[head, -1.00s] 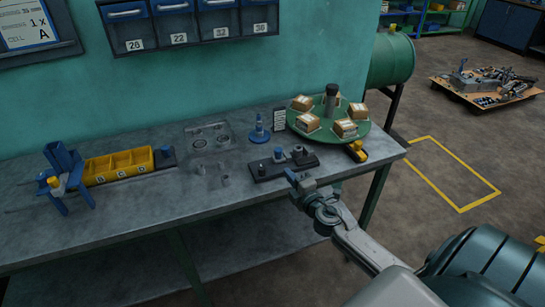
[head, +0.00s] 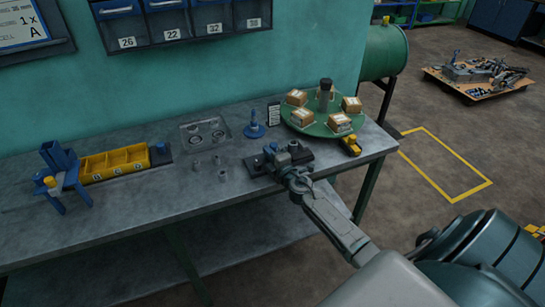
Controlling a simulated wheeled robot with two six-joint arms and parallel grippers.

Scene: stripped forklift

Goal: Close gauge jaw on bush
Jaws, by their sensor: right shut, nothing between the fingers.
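The gauge (head: 256,167) is a dark flat base lying on the grey bench, near its front right part. In the head view my right gripper (head: 273,153) is over the gauge, with its arm coming in from the lower right. The gripper is shut with nothing held, and its fingertips are at or just above the gauge's upper parts; I cannot tell whether they touch. The gauge's jaw and the bush in it are mostly hidden by the gripper, so the gap between them cannot be made out. My left gripper is not in view.
A green turntable (head: 318,130) with boxes stands behind right of the gauge, a yellow tool (head: 351,146) beside it. A blue stand (head: 254,131), a clear tray (head: 188,134) and loose grey cylinders (head: 217,160) are to the left. Yellow bins (head: 115,168) are further left.

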